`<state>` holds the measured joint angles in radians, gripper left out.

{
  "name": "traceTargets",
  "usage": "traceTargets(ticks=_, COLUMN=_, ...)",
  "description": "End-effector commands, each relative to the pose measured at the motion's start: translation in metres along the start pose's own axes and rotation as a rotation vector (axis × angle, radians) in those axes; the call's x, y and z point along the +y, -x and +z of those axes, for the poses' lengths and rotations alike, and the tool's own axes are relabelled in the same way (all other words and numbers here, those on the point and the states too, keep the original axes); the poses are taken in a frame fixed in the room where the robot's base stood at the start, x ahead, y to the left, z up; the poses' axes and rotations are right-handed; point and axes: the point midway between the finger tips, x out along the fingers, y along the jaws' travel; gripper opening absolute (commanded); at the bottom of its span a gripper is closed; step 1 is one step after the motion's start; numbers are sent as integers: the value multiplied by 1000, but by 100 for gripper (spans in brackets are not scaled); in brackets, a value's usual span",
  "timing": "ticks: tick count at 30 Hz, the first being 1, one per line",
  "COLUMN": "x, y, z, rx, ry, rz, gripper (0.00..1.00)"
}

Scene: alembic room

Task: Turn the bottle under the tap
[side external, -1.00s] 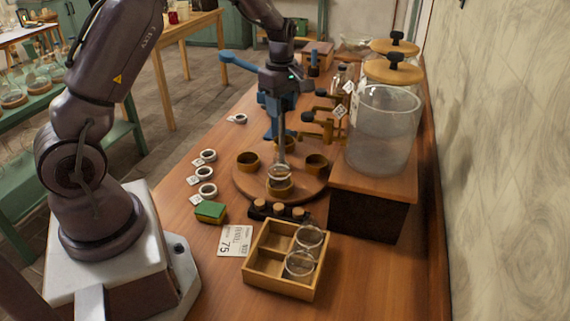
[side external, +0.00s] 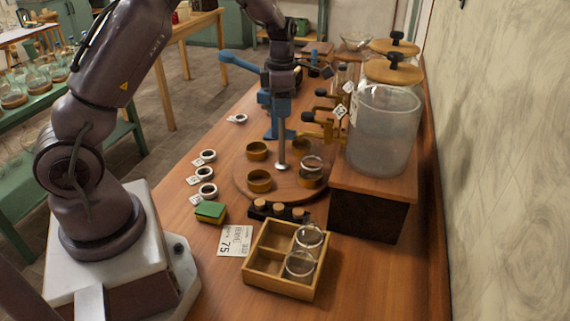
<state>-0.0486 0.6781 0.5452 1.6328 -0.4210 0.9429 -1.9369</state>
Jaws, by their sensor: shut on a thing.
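A round wooden turntable (side external: 283,190) on the bench carries several brass-coloured cup holders, such as the empty one at front left (side external: 260,181). A small clear bottle (side external: 312,163) stands upright in the front-right holder. A brass tap (side external: 313,117) on the near glass jar sticks out left, above and behind the bottle. I cannot tell whether the bottle is directly under its spout. My gripper (side external: 280,103) is above the turntable, shut on the upright metal post (side external: 282,140) at its middle. The gripping contact is too small to see clearly.
The near glass jar (side external: 381,130) stands on a wooden block to the right. In front are stoppers in a black rack (side external: 278,211) and a wooden crate (side external: 262,285) with glasses. A green sponge (side external: 210,211) and tagged rings (side external: 207,190) lie left. A blue-handled device stands behind.

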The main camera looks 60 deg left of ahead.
Motion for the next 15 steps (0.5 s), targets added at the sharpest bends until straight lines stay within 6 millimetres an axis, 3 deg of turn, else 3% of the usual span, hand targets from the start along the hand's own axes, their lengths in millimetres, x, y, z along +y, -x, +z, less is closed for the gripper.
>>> traceTargets(ticks=1, x=1, y=-3, z=-8, rx=21, ry=75, rz=-5, gripper=14)
traceTargets(ticks=5, x=1, y=-3, z=-8, rx=22, ry=192, rz=-5, gripper=14)
traceTargets(ticks=15, x=1, y=-5, z=-8, rx=23, ry=240, rz=-3, gripper=14)
